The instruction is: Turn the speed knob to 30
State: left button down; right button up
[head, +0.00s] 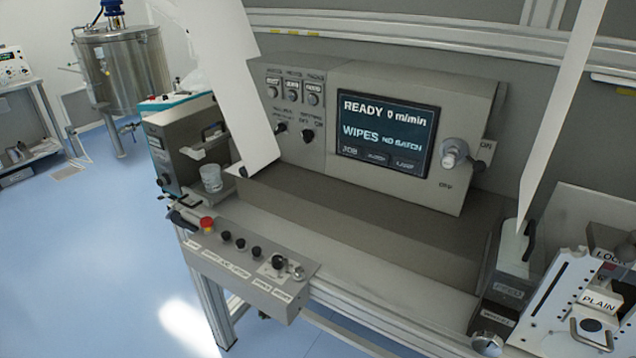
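The screen (388,135) on the grey control cabinet reads "READY 0 m/min" and "WIPES NO BATCH". A low front console (250,270) carries a red button (207,224), several black controls and a black knob (278,262) on a pale plate at its right end. Two more black knobs, a left one (280,128) and a right one (307,135), sit on the cabinet left of the screen. The labels are too small to read, so I cannot tell which is the speed knob or its setting. Neither of my grippers shows.
A silver rotary handle (452,154) marked ON and OFF juts out right of the screen. White sheet-like shapes cross the upper left and right and hide parts of the machine. A clear cup (211,178) stands at left. A unit marked PLAIN (599,302) stands at right.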

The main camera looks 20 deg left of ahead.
aim_at(277, 262)
jog(key=u, duration=1.25)
jog(key=k+l+u, duration=0.1)
jog(key=l, duration=0.25)
jog(key=l+u, duration=0.1)
jog(key=l, duration=0.2)
jog(key=k+l+u, duration=0.1)
jog(key=l, duration=0.2)
jog(key=k, duration=0.05)
